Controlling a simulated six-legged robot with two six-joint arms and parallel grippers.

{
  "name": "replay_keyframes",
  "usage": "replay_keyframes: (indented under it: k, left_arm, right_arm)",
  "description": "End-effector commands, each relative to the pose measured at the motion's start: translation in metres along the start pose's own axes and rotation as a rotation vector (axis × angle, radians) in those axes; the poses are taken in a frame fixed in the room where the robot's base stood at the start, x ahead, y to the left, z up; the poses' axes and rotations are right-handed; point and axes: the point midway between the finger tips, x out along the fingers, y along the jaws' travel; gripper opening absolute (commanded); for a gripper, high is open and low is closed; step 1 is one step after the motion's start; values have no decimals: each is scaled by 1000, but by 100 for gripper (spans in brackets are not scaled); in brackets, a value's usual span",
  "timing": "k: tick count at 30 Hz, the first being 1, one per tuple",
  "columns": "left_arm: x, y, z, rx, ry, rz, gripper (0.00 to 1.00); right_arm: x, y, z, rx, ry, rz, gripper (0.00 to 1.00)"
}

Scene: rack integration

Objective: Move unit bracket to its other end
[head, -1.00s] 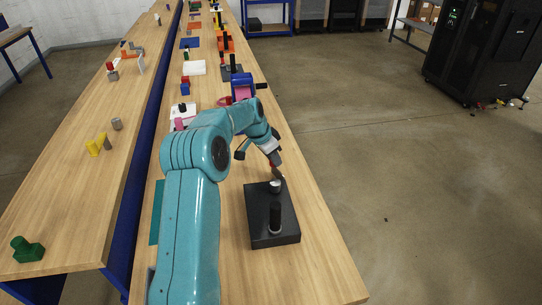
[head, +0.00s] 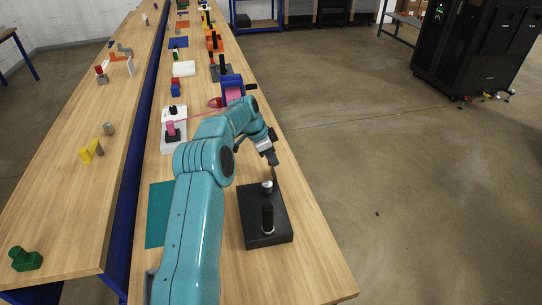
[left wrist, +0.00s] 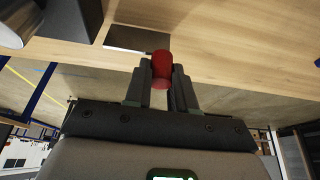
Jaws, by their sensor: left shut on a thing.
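My left gripper (head: 273,166) is shut on a red cylinder (left wrist: 161,69), which sticks out between the fingertips in the left wrist view. In the head view it hangs just behind a black block (head: 247,225) on the table. The block carries a short post with a silvery top (head: 267,187) and a taller black post (head: 267,218). A grey cylinder (left wrist: 18,22) also shows at the left wrist view's top left corner. I cannot tell which thing is the unit bracket. My right gripper is not in view.
A teal mat (head: 158,215) lies left of the block, partly behind my arm. A white plate with a pink piece (head: 170,130) and a blue holder (head: 232,86) stand farther back. A second table (head: 70,190) is left across a gap. The right table edge is close to the block.

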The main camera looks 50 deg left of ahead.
Motion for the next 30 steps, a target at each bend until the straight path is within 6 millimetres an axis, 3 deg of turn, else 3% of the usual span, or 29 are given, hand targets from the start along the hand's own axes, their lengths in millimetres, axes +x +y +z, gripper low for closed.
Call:
replay_keyframes:
  k: [4, 5, 7, 16, 20, 30]
  left_arm:
    - [0, 0, 0, -1, 0, 0, 0]
    - [0, 0, 0, -1, 0, 0, 28]
    - [0, 0, 0, -1, 0, 0, 50]
    - [-1, 0, 0, -1, 0, -1, 50]
    - [-13, -1, 0, -1, 1, -4, 50]
    - [-99, -1, 0, -2, 1, -5, 50]
  right_arm:
    - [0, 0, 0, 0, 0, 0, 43]
    - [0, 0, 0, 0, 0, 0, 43]
    - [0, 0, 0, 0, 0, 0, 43]
    - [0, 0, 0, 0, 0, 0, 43]
    - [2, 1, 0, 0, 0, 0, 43]
    - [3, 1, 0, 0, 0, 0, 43]
